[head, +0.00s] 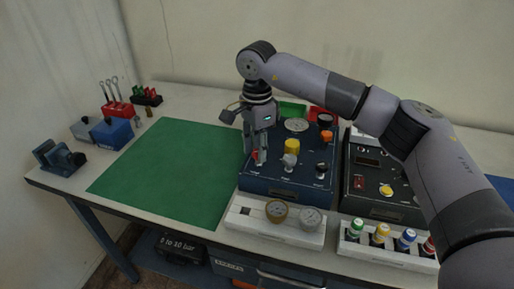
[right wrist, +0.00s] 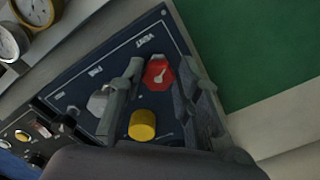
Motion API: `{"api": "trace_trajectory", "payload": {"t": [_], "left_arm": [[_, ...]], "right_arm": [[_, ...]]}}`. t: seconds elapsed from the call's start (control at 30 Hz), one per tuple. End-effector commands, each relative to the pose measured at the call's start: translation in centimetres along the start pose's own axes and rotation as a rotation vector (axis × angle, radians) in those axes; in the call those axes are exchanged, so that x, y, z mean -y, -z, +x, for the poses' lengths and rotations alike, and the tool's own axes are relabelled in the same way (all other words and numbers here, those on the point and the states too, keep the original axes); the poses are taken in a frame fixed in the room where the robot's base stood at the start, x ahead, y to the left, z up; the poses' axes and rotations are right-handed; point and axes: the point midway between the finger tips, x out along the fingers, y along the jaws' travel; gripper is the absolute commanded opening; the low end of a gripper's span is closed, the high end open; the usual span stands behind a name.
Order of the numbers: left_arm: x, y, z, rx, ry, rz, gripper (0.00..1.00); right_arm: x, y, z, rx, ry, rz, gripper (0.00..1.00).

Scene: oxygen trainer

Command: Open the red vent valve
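The red vent valve (right wrist: 158,73) is a red knob on the blue panel (head: 285,187), near the panel's left edge in the head view, where the gripper largely hides it. The word VENT is printed beside it. My right gripper (head: 255,160) points down over it. In the right wrist view, the fingers of my right gripper (right wrist: 165,78) are apart, with the red knob showing between their tips. I see no contact, and cannot tell how far down the tips reach. A yellow knob (right wrist: 143,124) and a grey knob (right wrist: 97,103) are close by. My left gripper is not in view.
A gauge tray (head: 240,222) with two round gauges lies in front of the panel. A second, black panel (head: 388,212) stands to the right, with a rack of coloured bottles (head: 380,236) in front. The green mat (head: 165,170) on the left is clear.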

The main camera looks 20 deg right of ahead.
Motion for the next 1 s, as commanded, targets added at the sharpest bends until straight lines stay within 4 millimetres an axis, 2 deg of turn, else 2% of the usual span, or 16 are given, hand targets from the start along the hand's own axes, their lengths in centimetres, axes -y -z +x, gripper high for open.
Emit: {"api": "trace_trajectory", "payload": {"t": [0.2, 0.57, 0.67, 1.0], "left_arm": [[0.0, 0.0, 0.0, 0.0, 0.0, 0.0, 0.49], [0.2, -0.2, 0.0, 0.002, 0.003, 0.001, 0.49], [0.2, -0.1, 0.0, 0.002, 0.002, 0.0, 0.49], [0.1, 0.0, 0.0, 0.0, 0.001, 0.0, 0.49]], "right_arm": [[0.0, 0.0, 0.1, 0.0, -0.002, 0.001, 0.47], [0.0, 0.0, -0.3, 0.0, -0.003, 0.001, 0.47], [0.0, 0.0, -1.4, 0.0, 0.0, 0.001, 0.47], [0.1, 0.0, -8.5, 0.0, 0.0, 0.002, 0.47]]}}
